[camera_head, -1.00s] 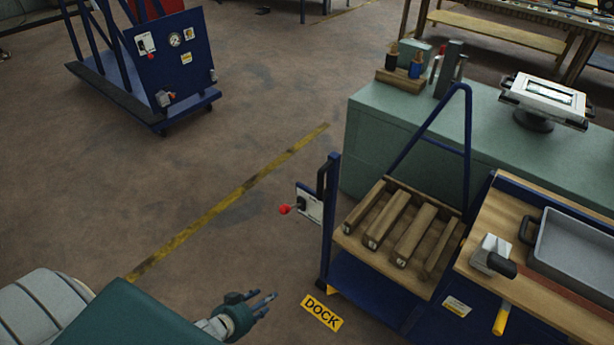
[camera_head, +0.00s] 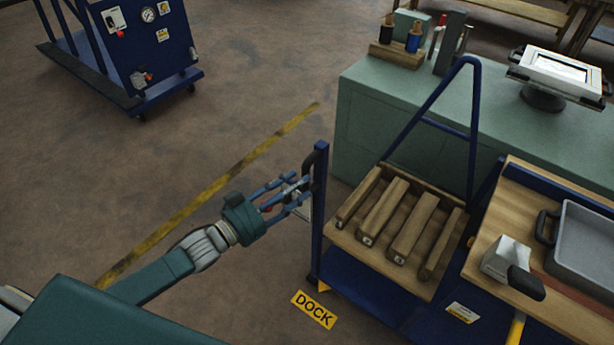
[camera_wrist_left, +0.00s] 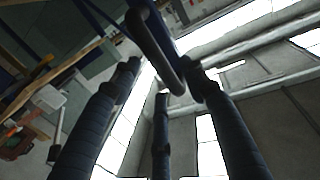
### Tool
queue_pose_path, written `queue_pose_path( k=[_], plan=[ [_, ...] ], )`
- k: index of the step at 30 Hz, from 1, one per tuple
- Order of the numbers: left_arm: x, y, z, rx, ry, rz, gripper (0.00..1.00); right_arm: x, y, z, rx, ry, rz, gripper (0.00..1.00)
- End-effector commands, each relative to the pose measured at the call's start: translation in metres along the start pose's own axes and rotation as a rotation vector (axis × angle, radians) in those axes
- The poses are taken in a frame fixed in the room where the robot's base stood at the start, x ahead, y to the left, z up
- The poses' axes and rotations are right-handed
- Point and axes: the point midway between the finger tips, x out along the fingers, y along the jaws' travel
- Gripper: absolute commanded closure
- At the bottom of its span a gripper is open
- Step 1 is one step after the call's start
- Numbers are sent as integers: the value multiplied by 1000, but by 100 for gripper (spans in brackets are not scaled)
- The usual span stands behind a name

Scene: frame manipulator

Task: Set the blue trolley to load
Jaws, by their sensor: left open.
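The blue trolley (camera_head: 320,230) stands beside the yellow DOCK label (camera_head: 313,310), with wooden blocks on its wooden deck (camera_head: 375,268). Its left post carries a dark curved handle (camera_head: 309,160) and a pale plate (camera_head: 306,204), partly hidden by my fingers. A bit of the red lever knob (camera_head: 268,208) shows among the fingers. My left gripper (camera_head: 300,190) is open at the post, its fingers reaching toward the plate and handle. In the left wrist view the handle (camera_wrist_left: 155,50) crosses just beyond the spread fingers; I cannot tell whether they touch. My right gripper is not in view.
A green cabinet (camera_head: 365,125) stands behind. Another blue cart with a gauge (camera_head: 150,50) is at upper left. The floor around the yellow stripe (camera_head: 210,195) is clear.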

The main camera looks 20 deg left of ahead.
Motion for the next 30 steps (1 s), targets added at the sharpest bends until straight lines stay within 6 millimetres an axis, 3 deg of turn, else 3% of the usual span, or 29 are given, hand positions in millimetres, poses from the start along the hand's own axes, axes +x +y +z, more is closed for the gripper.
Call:
queue_pose_path(
  k=[7,18,19,25,30],
  plan=[
    [33,0,0,-1,1,-1,56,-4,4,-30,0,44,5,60],
    [39,0,1,0,-2,0,56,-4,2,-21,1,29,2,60],
    [39,0,1,0,-2,0,58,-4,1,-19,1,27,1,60],
    [39,0,1,0,-1,-1,98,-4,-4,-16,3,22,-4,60],
    [39,0,1,0,-1,-1,100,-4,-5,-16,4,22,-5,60]
  ],
)
